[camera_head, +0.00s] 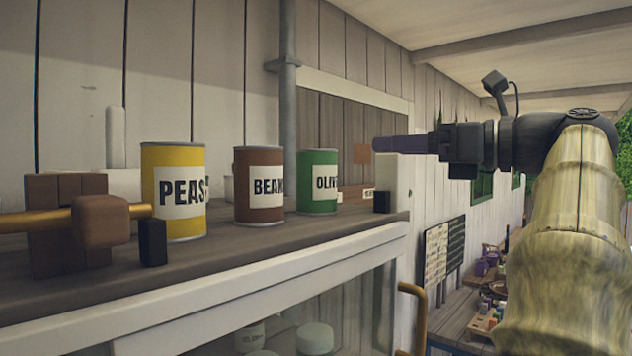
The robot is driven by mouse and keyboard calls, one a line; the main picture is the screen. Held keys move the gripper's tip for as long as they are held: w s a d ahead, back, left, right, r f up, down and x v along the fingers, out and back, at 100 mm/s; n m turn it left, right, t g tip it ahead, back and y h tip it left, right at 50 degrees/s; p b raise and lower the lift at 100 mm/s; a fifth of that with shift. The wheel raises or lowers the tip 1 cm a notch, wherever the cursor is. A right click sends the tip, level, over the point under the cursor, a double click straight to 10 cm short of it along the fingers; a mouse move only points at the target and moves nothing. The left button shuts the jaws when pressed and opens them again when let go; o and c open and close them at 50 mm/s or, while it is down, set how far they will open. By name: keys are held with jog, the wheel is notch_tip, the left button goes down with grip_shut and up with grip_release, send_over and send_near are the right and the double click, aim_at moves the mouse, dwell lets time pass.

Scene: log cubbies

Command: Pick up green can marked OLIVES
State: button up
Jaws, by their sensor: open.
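The green can (318,182) stands upright on the wooden shelf top (225,252), rightmost of three cans. Its white label reads "OLIV", with the rest turned out of sight. My gripper (385,149) is to the right of the can and a little above its middle, pointing left. It appears apart from the can and holds nothing that I can see. It is seen side-on, so the gap between its fingers does not show.
A brown can (259,186) marked BEAN and a yellow can (174,191) marked PEAS stand to the left. A small black block (381,202) sits at the shelf's right end. A grey pipe (288,75) rises behind. A wooden mallet-like object (101,221) lies at far left.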

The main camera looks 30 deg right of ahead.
aim_at(334, 152)
jog(key=p+x, duration=0.1)
jog(key=x, duration=0.8)
jog(key=shift+w+a+p, duration=0.2)
jog(key=shift+w+p, duration=0.1)
jog(key=shift+w, duration=0.05)
jog(key=shift+f, duration=0.1)
jog(key=x, duration=0.1)
jog(key=p+x, duration=0.1)
jog(key=x, duration=0.1)
jog(key=p+x, duration=0.1)
jog(key=x, duration=0.1)
jog(key=shift+w+a+f, duration=0.1)
jog(key=shift+a+f, duration=0.05)
jog(key=shift+f, duration=0.15)
jog(key=c, duration=1.3)
jog(key=shift+c, duration=0.2)
